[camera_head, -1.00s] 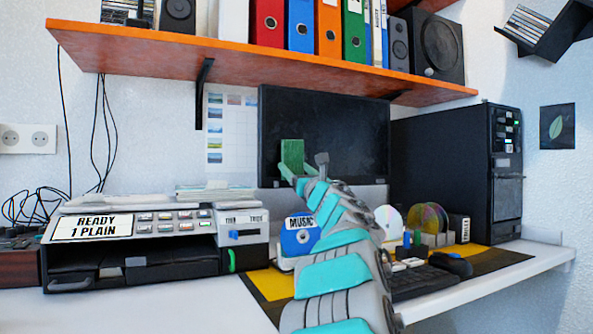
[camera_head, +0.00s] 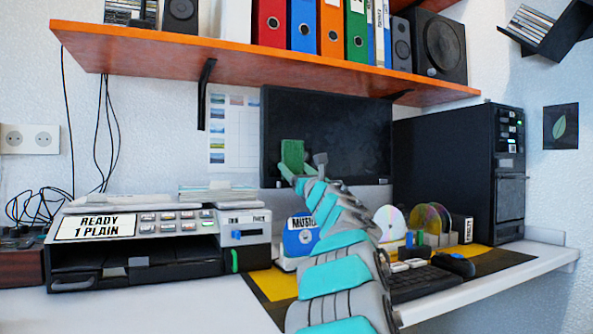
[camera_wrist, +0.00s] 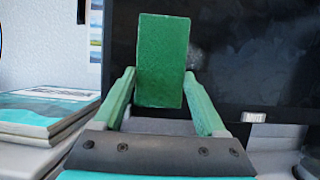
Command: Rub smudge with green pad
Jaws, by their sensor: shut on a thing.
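My gripper (camera_wrist: 163,105) is shut on a green pad (camera_wrist: 162,60), which stands upright between its green fingers. In the head view, the pad (camera_head: 292,153) is in front of the left part of a black monitor screen (camera_head: 340,125). In the wrist view, a faint pale smudge (camera_wrist: 195,57) shows on the dark screen just right of the pad's edge. The pad may cover part of it. I cannot tell whether the pad touches the screen.
An orange shelf (camera_head: 230,60) with binders hangs above the monitor. A printer-like machine (camera_head: 135,245) stands at the left, and a black tower (camera_head: 450,180) at the right. Discs (camera_head: 428,220), a keyboard (camera_head: 420,282) and a blue-and-white music box (camera_head: 300,240) are beside my arm.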

